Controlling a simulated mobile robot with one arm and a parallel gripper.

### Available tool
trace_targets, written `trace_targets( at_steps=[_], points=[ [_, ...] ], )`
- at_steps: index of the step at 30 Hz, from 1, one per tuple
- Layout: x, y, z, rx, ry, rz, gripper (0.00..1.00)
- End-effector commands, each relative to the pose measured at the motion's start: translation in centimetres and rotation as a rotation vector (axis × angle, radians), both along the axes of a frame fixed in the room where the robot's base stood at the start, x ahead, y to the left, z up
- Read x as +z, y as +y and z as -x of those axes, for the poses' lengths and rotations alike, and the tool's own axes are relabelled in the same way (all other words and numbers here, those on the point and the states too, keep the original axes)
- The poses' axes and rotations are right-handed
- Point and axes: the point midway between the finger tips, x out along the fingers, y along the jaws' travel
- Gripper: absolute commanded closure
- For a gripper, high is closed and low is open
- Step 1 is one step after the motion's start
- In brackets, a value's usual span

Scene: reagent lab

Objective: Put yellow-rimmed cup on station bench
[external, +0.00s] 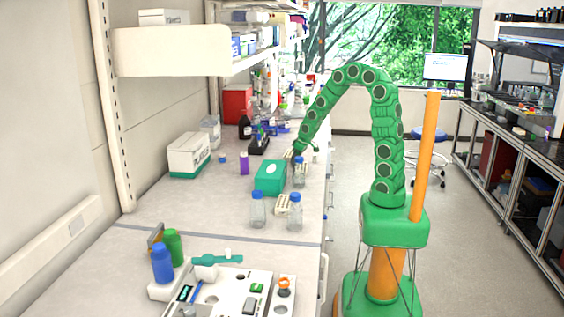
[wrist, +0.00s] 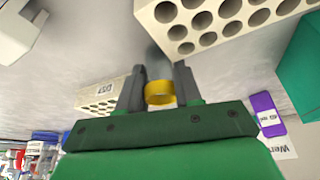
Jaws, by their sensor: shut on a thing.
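The yellow-rimmed cup (wrist: 160,94) is between the two grey fingers of my gripper (wrist: 159,72) in the wrist view. The fingers are shut on it. Its yellow rim shows clearly; its body is blurred and hard to make out. In the external view my gripper (external: 301,152) is low over the far part of the long bench (external: 215,206), behind the teal box and a clear bottle. I cannot make out the cup there. Which part of the bench is the station bench is not marked.
White perforated racks (wrist: 205,22) (wrist: 97,97) lie close to my gripper. Around it stand the teal box (external: 270,178), a purple bottle (external: 244,163) and blue-capped bottles (external: 258,210). An instrument (external: 230,290) fills the near bench. Bare bench shows at left middle.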

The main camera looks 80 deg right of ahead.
Motion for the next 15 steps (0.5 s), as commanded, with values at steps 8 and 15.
trace_targets(
  at_steps=[8,15],
  points=[
    [-0.2,-0.03,-0.02,0.0,-0.001,0.0,1.0],
    [-0.22,-0.03,-0.04,0.0,-0.001,0.0,0.41]
  ],
)
